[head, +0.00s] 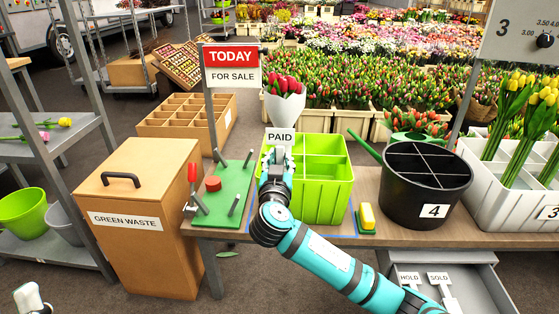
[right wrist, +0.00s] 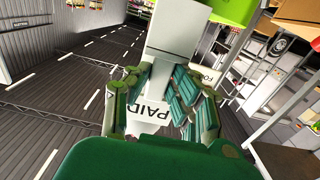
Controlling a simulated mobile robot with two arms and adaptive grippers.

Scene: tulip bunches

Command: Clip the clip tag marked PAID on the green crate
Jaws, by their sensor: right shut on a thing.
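The green crate (head: 325,205) stands on the table and is divided into compartments. A bunch of red tulips in white paper (head: 285,104) stands at its back left. My right gripper (head: 277,157) is at the crate's left front, shut on the white PAID tag (head: 281,137), which is upright with its lettering facing me. In the right wrist view the PAID tag (right wrist: 156,113) is between the fingers, and a bit of the crate (right wrist: 238,10) shows at the top. I cannot tell whether the tag touches the crate rim. A pale part, possibly my left gripper (head: 30,298), shows at the lower left.
A green board with pegs and a red button (head: 213,184) lies left of the crate. A yellow block (head: 367,216) and a black bucket marked 4 (head: 425,185) are to the right. HOLD (head: 409,279) and SOLD (head: 439,279) tags lie in an open drawer below.

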